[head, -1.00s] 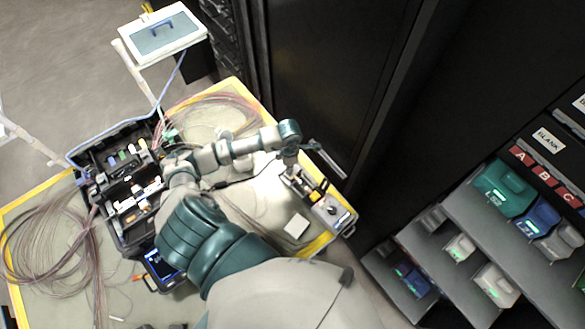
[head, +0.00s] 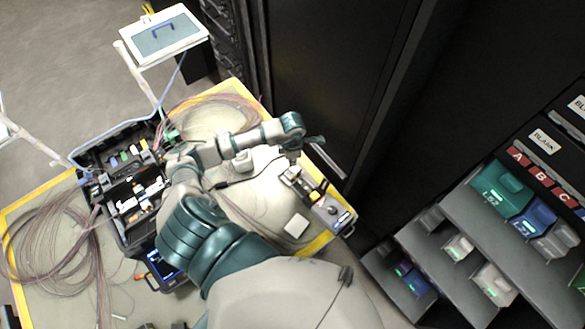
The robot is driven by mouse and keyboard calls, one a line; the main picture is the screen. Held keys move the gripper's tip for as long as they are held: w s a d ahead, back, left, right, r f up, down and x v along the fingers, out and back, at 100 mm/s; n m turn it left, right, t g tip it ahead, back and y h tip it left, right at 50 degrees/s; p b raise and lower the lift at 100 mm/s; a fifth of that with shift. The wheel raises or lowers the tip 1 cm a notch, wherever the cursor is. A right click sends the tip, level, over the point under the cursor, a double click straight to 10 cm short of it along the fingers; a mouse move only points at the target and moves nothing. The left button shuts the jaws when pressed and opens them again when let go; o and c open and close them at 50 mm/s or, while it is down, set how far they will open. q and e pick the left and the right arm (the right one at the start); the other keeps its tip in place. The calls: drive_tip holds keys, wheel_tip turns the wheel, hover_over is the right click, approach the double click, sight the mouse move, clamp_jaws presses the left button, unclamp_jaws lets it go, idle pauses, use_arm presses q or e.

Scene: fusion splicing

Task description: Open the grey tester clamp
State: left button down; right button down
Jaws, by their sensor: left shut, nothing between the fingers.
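The grey tester (head: 328,212) sits at the right corner of the yellow-edged table. It has a dark round knob and small yellow and red parts. Its grey clamp end (head: 291,174) is at the upper left of the body. Its details are too small to tell whether it is open or closed. My left gripper (head: 293,159) points down just above this clamp end. It is shut and empty. I cannot tell if it touches the clamp. My right gripper is not in view.
An open black case (head: 122,222) with tools and a small lit screen stands left of my arm. Coiled fibres (head: 55,235) lie at the left. A white block (head: 296,225) lies beside the tester. A dark cabinet (head: 330,80) rises behind; shelves of bins stand at the right.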

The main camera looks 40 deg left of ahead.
sight(297, 166)
use_arm(q)
wheel_tip(297, 166, up, 7)
drive_tip(key=w+p, duration=0.2)
drive_tip(key=p, duration=0.1)
drive_tip(key=shift+w+d+f, duration=0.2)
drive_tip(key=shift+d, duration=0.05)
idle(1.0)
